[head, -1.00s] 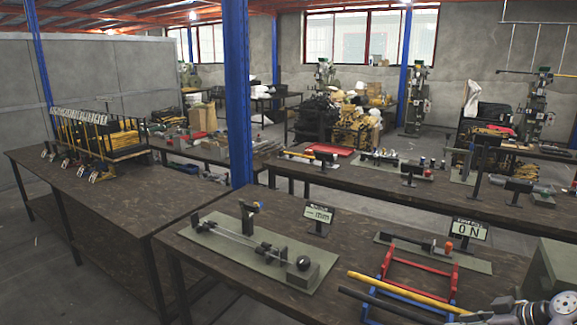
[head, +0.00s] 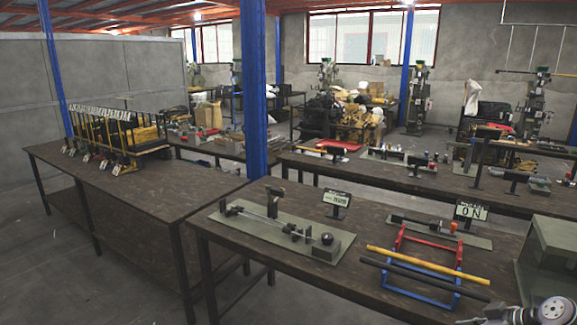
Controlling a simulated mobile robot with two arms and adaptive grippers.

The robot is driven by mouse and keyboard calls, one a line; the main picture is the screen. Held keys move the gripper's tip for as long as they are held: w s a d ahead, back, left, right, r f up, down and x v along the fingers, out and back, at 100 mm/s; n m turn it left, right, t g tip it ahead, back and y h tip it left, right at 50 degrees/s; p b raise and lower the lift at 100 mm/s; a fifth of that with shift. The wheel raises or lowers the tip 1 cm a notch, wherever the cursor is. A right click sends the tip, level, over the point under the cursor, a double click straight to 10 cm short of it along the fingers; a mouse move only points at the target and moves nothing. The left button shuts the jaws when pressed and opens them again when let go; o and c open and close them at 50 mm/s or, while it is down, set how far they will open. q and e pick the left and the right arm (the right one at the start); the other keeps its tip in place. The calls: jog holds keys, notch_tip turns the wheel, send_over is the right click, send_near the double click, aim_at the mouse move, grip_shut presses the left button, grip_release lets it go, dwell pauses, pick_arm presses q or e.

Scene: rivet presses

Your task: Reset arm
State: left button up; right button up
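In the head view, part of my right arm (head: 545,311) shows at the bottom right corner, low in front of the near workbench. Its fingertips cannot be made out, so I cannot tell whether that gripper is open or shut. My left gripper and arm are not in view. The near workbench (head: 230,255) carries a green plate (head: 255,243) with a metal rod and a black ball knob.
A red and blue frame (head: 403,240) bears a yellow bar (head: 427,264) and a black bar (head: 420,278). A green machine housing (head: 556,245) stands at the bench's right end. A blue column (head: 253,90) rises behind.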

jog(key=s+a+f+m+g+h, duration=0.15)
jog(key=s+f, duration=0.25)
jog(key=f, duration=0.8)
jog(key=s+a+f+m+g+h, duration=0.1)
jog(key=s+a+f, duration=0.25)
jog(key=f, duration=0.85)
jog(key=s+a+f+m+g+h, duration=0.15)
jog(key=s+f, duration=0.35)
jog(key=f, duration=0.7)
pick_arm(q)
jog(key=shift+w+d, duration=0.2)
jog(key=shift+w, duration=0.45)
pick_arm(e)
jog(key=s+a+f, duration=0.3)
jog(key=s+f, duration=0.2)
jog(key=s, duration=0.6)
jog(key=s+a+f+g, duration=0.1)
jog(key=s+a+f, duration=0.2)
jog(key=s, duration=0.9)
jog(key=s+a+f+g+h, duration=0.1)
jog(key=s+a+f, duration=0.1)
jog(key=s+f, duration=0.7)
jog(key=s, duration=0.3)
jog(key=shift+a+f, duration=0.2)
jog(key=shift+a, duration=0.2)
